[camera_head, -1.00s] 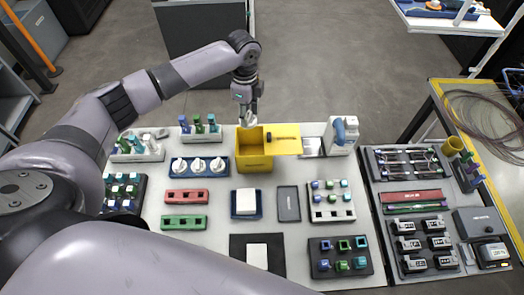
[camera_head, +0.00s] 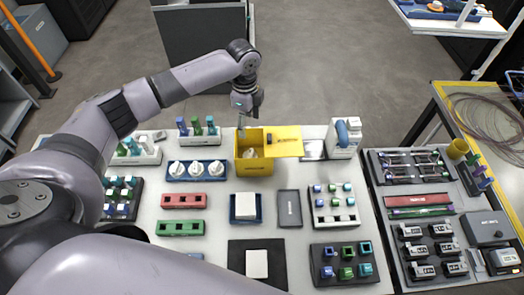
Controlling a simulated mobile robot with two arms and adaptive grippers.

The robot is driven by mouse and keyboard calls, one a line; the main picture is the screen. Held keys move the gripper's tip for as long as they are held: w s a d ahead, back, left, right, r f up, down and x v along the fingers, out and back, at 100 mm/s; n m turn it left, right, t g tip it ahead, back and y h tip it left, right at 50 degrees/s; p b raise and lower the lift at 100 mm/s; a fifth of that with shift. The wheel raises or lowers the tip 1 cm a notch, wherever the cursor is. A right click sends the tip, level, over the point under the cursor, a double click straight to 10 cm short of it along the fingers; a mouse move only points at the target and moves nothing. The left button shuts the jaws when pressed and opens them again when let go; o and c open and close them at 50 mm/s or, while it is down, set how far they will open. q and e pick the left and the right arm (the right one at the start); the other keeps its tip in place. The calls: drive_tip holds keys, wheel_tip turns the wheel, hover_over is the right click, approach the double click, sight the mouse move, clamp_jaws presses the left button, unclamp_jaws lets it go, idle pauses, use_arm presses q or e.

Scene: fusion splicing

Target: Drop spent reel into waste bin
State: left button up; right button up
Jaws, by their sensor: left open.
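The yellow waste bin (camera_head: 254,168) stands open at the back middle of the table, its yellow lid (camera_head: 286,148) out to the right. A white spent reel (camera_head: 249,153) lies inside the bin near its left wall. My left gripper (camera_head: 242,126) is open and empty, pointing down just above the bin's back left edge, apart from the reel. My right gripper does not show.
Three white reels stand in a blue holder (camera_head: 197,177) left of the bin. A rack of green and blue bottles (camera_head: 198,136) stands behind it. A white and blue device (camera_head: 344,138) stands right of the lid.

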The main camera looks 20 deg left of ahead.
use_arm(q)
wheel_tip(320, 180, up, 12)
idle(0.7)
idle(0.4)
